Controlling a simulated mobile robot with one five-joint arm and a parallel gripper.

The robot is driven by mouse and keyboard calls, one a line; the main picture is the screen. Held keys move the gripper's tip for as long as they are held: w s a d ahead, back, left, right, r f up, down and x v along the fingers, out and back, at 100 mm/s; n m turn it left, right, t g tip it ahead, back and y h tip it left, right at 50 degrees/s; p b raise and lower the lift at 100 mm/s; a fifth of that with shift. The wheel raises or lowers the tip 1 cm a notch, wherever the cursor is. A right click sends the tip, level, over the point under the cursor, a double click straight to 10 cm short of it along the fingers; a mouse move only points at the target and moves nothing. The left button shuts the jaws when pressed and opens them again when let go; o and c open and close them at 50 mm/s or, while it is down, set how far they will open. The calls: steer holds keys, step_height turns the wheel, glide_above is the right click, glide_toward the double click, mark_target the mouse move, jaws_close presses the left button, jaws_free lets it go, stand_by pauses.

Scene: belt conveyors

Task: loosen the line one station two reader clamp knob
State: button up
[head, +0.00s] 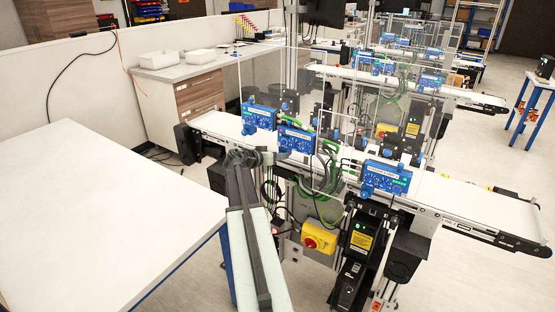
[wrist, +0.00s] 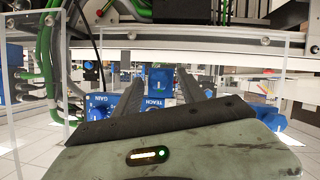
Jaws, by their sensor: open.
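Several blue reader boxes stand along the near conveyor in the head view: one at the left (head: 260,115), one in the middle (head: 297,140) and one at the right (head: 385,178). Their labels are too small to read with certainty. My gripper (head: 247,156) is at the conveyor's near edge, left of the middle box. In the wrist view my gripper (wrist: 158,88) is open, its two dark fingers pointing at a blue panel (wrist: 157,103) marked GAIN and TEACH. A blue knob (wrist: 160,78) shows between the fingers, apparently beyond them. I cannot tell which knob is the clamp knob.
Clear guard panels (head: 330,90) stand around the conveyor (head: 460,200). Green cables (wrist: 48,60) hang at the left in the wrist view. A yellow box with a red knob (head: 318,237) is below the belt. A white table (head: 100,220) is at the left.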

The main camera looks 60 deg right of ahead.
jaws_close()
steer(key=shift+w+f+n+g+h+b, duration=0.2)
steer(key=shift+n+g+h+b, duration=0.7)
steer(key=shift+n+b, duration=1.6)
steer(key=shift+w+f+n+g+h+b, duration=0.15)
steer(key=shift+n+g+h+b, duration=0.7)
steer(key=shift+n+b, duration=1.65)
steer(key=shift+w+f+n+g+h+b, duration=0.2)
steer(key=shift+n+g+h+b, duration=0.65)
steer(key=shift+n+b, duration=1.65)
steer(key=shift+s+n+g+p, duration=0.2)
steer(key=shift+n+g+p, duration=0.1)
steer(key=shift+n+p, duration=0.4)
jaws_free()
steer(key=shift+a, duration=0.1)
